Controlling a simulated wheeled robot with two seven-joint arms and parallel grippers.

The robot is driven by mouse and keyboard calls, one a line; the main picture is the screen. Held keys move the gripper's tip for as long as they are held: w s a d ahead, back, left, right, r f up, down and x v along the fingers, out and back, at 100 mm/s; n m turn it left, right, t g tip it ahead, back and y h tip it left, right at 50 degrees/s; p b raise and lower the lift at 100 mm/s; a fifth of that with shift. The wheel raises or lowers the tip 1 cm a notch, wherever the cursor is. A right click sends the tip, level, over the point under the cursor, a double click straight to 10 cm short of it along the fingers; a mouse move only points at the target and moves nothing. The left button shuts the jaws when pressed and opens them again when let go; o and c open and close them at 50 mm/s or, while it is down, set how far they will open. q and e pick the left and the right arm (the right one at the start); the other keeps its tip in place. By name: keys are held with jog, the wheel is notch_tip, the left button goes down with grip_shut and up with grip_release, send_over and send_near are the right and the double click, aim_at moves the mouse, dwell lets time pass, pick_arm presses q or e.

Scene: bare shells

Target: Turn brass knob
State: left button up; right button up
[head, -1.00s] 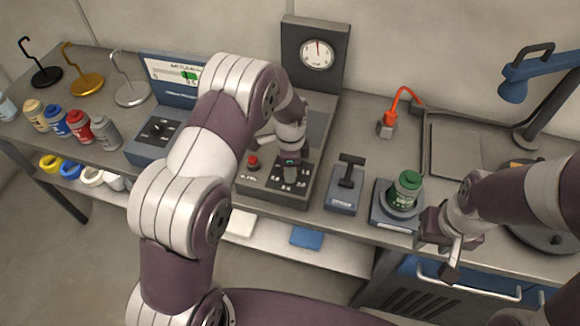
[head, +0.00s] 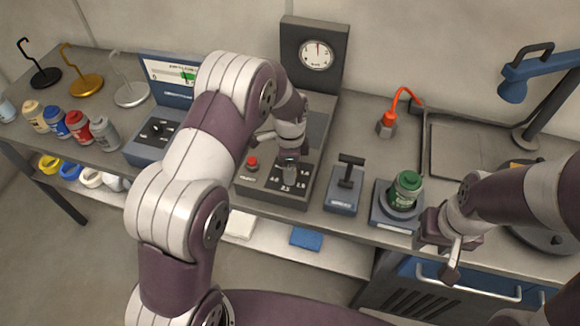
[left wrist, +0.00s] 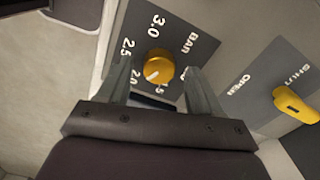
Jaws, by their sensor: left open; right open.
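A pale mark on the knob points toward the 2.0 side. My left gripper (left wrist: 162,82) is open, with its fingers on either side of the knob; contact cannot be told. In the head view my left gripper (head: 290,172) is over the dark plate of the gauge unit (head: 312,82), and the knob is not clearly visible there. My right gripper (head: 447,246) is open and empty at the bench's front edge.
A yellow lever (left wrist: 294,103) by OPEN and SHUT marks sits beside the dial. A red button (head: 253,163) is left of my left gripper. Coloured bottles (head: 77,124) line the left.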

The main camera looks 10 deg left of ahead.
pick_arm(q)
notch_tip(320, 180, up, 12)
jog(key=b, duration=0.1)
jog(key=shift+f, duration=0.1)
dwell(0.4)
jog(key=s+a+n, duration=0.2)
jog(key=s+n, duration=0.5)
jog(key=s, duration=0.2)
jog(key=s+a+f+n+t, duration=0.1)
jog(key=s+a+n, duration=0.1)
jog(key=s+n, duration=0.6)
jog(key=shift+s+a+f, duration=0.15)
jog(key=shift+s+f, duration=0.1)
jog(key=shift+s, duration=0.9)
